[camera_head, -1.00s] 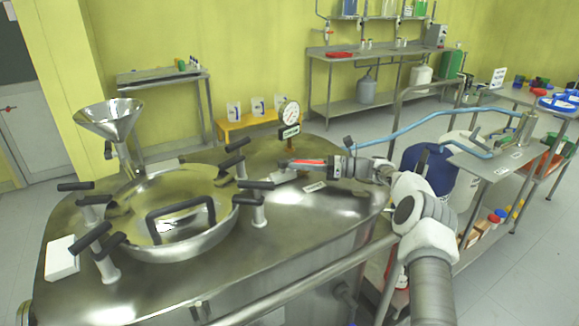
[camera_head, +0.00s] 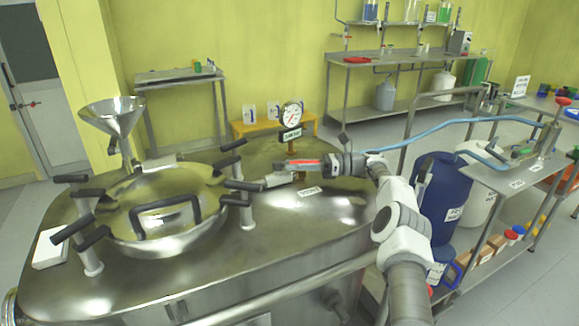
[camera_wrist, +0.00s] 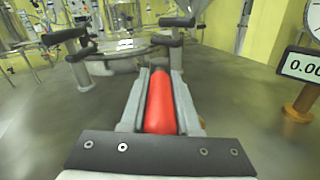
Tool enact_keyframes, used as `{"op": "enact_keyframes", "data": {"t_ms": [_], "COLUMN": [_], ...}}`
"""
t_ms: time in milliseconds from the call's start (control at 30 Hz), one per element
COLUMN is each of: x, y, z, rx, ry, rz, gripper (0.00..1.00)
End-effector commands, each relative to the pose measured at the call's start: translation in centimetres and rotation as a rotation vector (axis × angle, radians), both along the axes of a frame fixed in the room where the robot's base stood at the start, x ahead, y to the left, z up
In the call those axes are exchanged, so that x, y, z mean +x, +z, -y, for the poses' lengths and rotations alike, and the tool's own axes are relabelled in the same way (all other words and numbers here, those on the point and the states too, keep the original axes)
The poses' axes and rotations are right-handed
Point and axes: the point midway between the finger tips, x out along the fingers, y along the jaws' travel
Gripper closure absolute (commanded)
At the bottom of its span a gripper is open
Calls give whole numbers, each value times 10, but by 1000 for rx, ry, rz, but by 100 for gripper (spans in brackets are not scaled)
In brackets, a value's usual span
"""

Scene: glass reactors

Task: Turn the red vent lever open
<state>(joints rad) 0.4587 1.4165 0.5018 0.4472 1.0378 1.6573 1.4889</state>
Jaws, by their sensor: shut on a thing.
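The red vent lever (camera_head: 304,162) is on top of the steel reactor, to the right of the round hatch and in front of the pressure gauge. It also shows in the wrist view (camera_wrist: 160,102), lying lengthwise between my two fingers. My gripper (camera_head: 308,168) reaches in from the right and is shut around the lever. In the wrist view my gripper (camera_wrist: 160,78) has one finger along each side of the red handle. The lever's pivot and valve body are mostly hidden by the fingers.
The gauge (camera_head: 291,114) stands on a brass post just behind the lever, close to my gripper. The hatch (camera_head: 155,208) with several black-handled clamps lies left. A funnel (camera_head: 113,117) rises at far left. A steel rail (camera_head: 290,293) runs along the front. A blue drum (camera_head: 443,190) stands right.

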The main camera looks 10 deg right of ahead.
Motion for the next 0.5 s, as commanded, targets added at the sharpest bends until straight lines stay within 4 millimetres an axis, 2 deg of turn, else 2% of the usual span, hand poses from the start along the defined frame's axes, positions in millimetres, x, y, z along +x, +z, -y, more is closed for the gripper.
{"op": "enact_keyframes", "data": {"t_ms": [500], "x": [-1], "y": [2], "z": [6], "rx": [3], "ry": [2], "rz": [3], "gripper": [100]}}
